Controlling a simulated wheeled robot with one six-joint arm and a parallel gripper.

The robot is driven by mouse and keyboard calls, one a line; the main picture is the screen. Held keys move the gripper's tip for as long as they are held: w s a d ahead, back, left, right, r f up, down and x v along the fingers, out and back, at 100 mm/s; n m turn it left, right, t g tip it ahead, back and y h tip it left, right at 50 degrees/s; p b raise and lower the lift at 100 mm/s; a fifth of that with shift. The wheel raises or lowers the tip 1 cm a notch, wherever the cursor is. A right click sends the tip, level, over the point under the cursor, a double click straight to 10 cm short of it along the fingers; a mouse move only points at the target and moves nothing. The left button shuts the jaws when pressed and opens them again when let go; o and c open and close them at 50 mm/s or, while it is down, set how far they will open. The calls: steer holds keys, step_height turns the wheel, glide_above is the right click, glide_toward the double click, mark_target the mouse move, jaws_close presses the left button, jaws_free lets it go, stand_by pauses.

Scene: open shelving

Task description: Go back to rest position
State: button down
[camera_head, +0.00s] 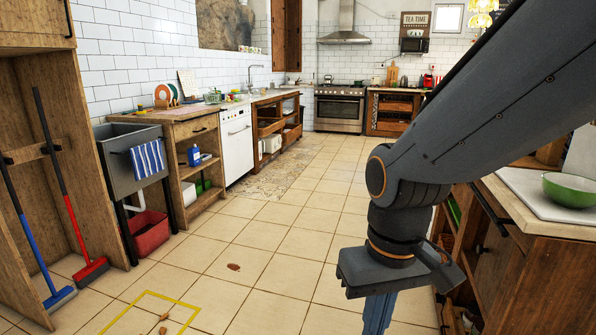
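My arm reaches in from the upper right and hangs down with my gripper (393,277) at its end, over the tiled floor right of the picture's middle. A blue-grey upright piece (378,313) shows just under my gripper and runs out of the bottom edge. I cannot tell whether it is a part of my gripper or something in it. The fingertips are not clearly seen, so I cannot tell whether they are open or shut.
An island counter (522,262) with a green bowl (570,188) stands close at right. Brooms (75,215) stand by a wooden cabinet at left. A sink with a red bin (150,233) is beside them. Crumbs (163,318) lie inside a yellow floor outline (150,293).

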steer(key=d+r+m+p, duration=0.2)
steer(key=d+r+p, duration=0.6)
steer(key=p, duration=0.6)
steer(key=shift+s+r+m, duration=0.3)
steer(key=shift+r, duration=0.05)
